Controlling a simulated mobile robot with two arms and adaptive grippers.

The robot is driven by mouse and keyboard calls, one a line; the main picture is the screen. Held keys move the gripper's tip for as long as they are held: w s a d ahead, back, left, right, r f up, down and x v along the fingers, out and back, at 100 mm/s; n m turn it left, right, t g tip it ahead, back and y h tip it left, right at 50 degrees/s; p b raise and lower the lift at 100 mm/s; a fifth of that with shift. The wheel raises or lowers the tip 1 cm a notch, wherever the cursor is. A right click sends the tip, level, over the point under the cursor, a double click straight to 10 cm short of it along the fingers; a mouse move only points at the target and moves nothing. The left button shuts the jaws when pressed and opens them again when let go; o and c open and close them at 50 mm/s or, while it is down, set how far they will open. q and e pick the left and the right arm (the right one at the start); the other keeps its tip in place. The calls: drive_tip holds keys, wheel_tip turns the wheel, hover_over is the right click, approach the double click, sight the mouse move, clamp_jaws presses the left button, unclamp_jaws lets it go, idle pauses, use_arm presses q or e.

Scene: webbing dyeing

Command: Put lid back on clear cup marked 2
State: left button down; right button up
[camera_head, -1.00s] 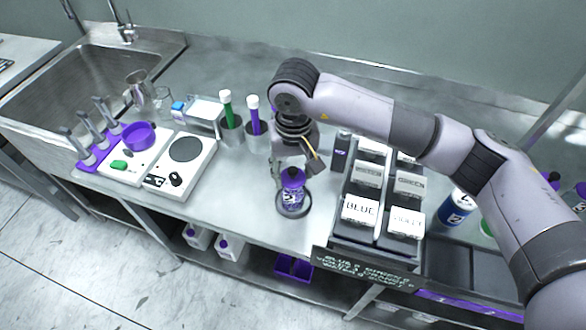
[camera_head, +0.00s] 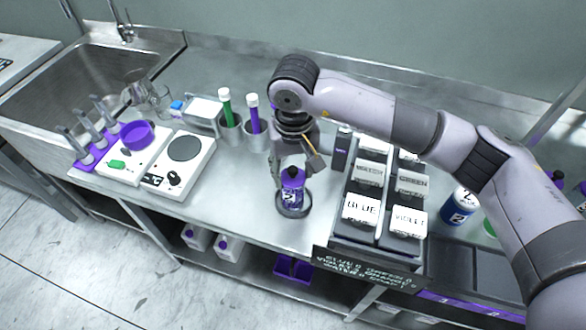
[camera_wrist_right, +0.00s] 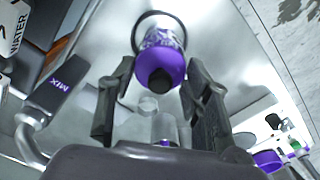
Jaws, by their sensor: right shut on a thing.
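The clear cup marked 2 (camera_head: 292,197) stands upright inside a dark ring on the counter. In the right wrist view, the cup (camera_wrist_right: 160,37) shows beyond the lid. The purple lid (camera_head: 292,178) with a black knob sits at the cup's mouth; whether it is fully seated I cannot tell. My right gripper (camera_head: 292,172) points down over the cup. My left gripper is not in view.
A dark rack of labelled boxes (camera_head: 361,209) stands close to the right of the cup. Metal holders with green and purple tubes (camera_head: 254,120) stand behind left. A white stirrer or scale (camera_head: 180,166) is farther left. Counter between scale and cup is clear.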

drive_tip(key=shift+b, duration=0.55)
idle(0.6)
idle(0.4)
drive_tip(key=o, duration=1.1)
drive_tip(key=shift+o, duration=0.2)
drive_tip(key=o, duration=0.5)
drive_tip(key=shift+c, duration=0.2)
drive_tip(key=shift+r+p, duration=0.9)
drive_tip(key=shift+r, duration=2.65)
drive_tip(key=shift+c, duration=0.4)
